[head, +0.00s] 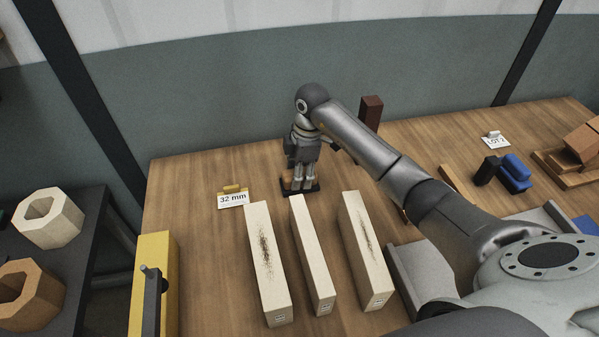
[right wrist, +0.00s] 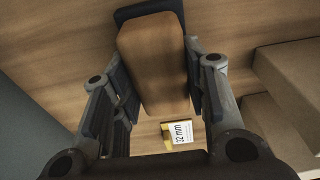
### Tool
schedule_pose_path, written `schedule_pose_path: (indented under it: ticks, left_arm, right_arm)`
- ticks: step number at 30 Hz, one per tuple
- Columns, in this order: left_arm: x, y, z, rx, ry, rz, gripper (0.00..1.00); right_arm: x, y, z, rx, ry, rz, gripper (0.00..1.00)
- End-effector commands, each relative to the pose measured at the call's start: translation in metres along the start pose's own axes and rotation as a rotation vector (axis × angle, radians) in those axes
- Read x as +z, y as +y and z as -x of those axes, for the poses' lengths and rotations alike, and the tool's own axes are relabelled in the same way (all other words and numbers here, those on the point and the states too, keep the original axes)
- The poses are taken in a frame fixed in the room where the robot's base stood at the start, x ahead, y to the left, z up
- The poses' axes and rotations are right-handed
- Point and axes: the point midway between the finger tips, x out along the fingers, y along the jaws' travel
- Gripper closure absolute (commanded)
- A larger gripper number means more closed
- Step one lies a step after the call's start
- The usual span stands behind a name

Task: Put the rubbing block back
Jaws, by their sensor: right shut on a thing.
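The rubbing block (right wrist: 152,62), a brown wooden block with rounded edges, lies between the fingers of my right gripper (right wrist: 152,90), which is shut on it. In the head view, my right gripper (head: 303,172) points down at the back of the bench, and only a little of the block (head: 288,181) shows. A dark flat base (head: 314,189) shows under the gripper and block; its dark edge (right wrist: 147,10) also shows beyond the block in the right wrist view. I cannot tell whether the block rests on it. My left gripper is out of view.
A "32 mm" card (head: 233,200) stands left of the gripper. Three pale bars (head: 268,265) lie in front; two have dark smudges. A dark red block (head: 371,112) stands behind my arm. Blue and black pieces (head: 515,172) lie right. The bench (head: 190,185) is clear at back left.

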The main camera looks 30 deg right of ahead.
Motion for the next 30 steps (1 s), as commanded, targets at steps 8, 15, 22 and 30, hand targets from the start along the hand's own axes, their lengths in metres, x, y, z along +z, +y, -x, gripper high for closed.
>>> schedule_pose_path:
  ticks: [8, 15, 22, 30]
  left_arm:
    - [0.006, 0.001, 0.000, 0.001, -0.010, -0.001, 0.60]
    - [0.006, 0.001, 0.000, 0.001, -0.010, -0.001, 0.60]
    - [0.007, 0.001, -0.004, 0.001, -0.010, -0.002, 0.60]
    - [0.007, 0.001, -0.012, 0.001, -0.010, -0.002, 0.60]
  right_arm:
    - [0.000, 0.000, -0.001, -0.001, 0.000, 0.000, 0.38]
    - [0.000, 0.000, 0.000, 0.000, 0.000, 0.000, 0.38]
    - [0.000, 0.001, 0.026, 0.005, 0.000, 0.001, 0.38]
    - [0.000, 0.002, 0.084, 0.006, 0.000, 0.000, 0.38]
